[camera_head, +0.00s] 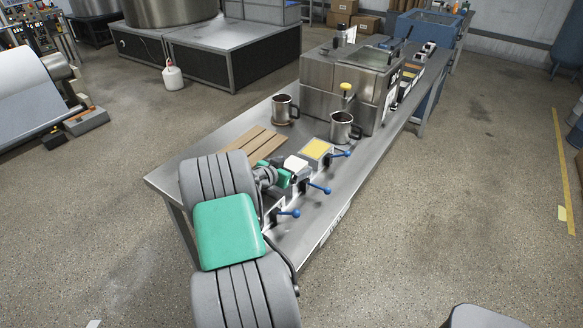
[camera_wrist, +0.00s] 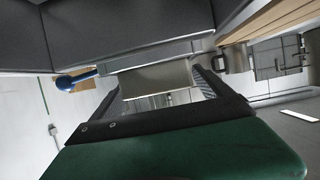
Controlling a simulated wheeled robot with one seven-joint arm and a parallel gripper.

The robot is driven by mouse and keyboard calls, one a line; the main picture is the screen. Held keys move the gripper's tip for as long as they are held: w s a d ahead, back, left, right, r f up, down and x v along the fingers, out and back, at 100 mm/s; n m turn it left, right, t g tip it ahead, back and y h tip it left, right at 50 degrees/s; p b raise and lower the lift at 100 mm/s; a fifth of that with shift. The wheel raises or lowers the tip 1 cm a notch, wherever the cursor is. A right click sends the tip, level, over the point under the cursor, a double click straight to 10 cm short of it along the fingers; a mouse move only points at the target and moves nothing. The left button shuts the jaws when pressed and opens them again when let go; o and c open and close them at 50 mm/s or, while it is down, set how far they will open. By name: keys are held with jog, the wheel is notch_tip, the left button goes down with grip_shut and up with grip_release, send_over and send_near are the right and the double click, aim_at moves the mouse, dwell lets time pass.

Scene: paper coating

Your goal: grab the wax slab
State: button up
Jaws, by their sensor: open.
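A pale cream block, which looks like the wax slab (camera_wrist: 155,80), shows in the middle of the wrist view. My gripper (camera_wrist: 161,92) is open, with one dark finger on either side of the block; I cannot tell whether they touch it. In the head view a whitish block (camera_head: 296,164) stands right at my gripper (camera_head: 288,174), over the front row of fixtures on the metal bench. The arm and gripper partly hide this spot. A yellow slab (camera_head: 317,149) lies on the fixture just beyond, apart from my gripper.
Blue-knobbed levers (camera_head: 320,188) stick out along the bench's right side. Wooden strips (camera_head: 258,142) lie left of my gripper. Two metal mugs (camera_head: 284,109) (camera_head: 341,128) and a steel box machine (camera_head: 345,85) stand farther back. The bench's near left corner (camera_head: 165,177) is bare.

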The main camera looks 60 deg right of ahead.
jog(key=shift+r, duration=0.1)
jog(key=c, duration=1.7)
jog(key=shift+o, duration=0.2)
